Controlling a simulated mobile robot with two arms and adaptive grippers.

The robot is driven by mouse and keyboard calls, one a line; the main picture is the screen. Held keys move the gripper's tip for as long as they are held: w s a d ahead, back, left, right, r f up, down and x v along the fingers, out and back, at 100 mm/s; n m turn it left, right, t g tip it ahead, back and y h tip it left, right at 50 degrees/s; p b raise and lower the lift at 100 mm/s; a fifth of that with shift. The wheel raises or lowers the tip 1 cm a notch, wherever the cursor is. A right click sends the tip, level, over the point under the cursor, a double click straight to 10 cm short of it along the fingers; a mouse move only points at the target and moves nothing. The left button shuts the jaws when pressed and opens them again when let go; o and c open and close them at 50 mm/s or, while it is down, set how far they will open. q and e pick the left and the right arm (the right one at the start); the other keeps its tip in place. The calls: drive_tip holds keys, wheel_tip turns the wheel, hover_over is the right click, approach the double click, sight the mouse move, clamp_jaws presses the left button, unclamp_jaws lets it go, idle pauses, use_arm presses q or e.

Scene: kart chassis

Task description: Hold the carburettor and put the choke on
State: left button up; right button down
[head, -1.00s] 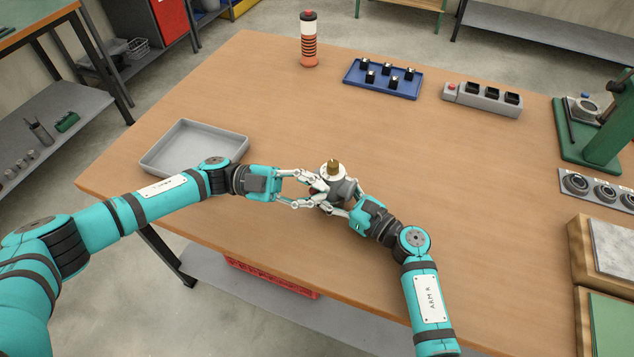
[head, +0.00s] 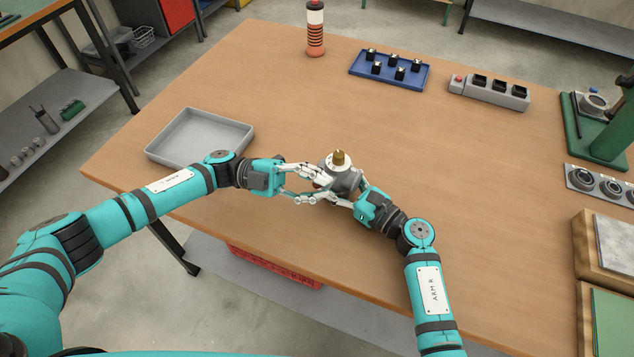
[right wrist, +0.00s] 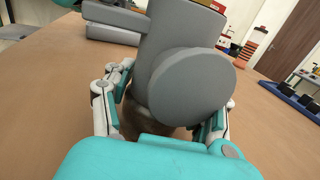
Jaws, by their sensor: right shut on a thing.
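The carburettor (head: 345,180) is a grey body with a brass cylinder (head: 339,158) on top, upright near the middle of the table in the head view. My right gripper (head: 345,197) is shut on it from the lower right. In the right wrist view the carburettor (right wrist: 190,85) fills the space between the fingers, its round end facing the camera. My left gripper (head: 322,184) reaches in from the left, fingers apart, tips close beside the carburettor. Whether it touches the carburettor or holds something is unclear. I cannot make out the choke as a separate part.
An empty grey tray (head: 160,156) is at the left of the table. A blue tray (head: 420,81) with several black pieces, a striped bottle (head: 315,30) and a grey button box (head: 490,94) stand at the back.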

use_arm(q)
drive_tip(key=shift+o, duration=1.4)
use_arm(e)
drive_tip(key=shift+w+d, duration=0.1)
use_arm(q)
drive_tip(key=v, duration=1.2)
use_arm(e)
drive_tip(key=shift+f, duration=0.1)
use_arm(q)
drive_tip(key=shift+d, duration=0.1)
use_arm(e)
drive_tip(key=shift+c, duration=1.1)
unclamp_jaws()
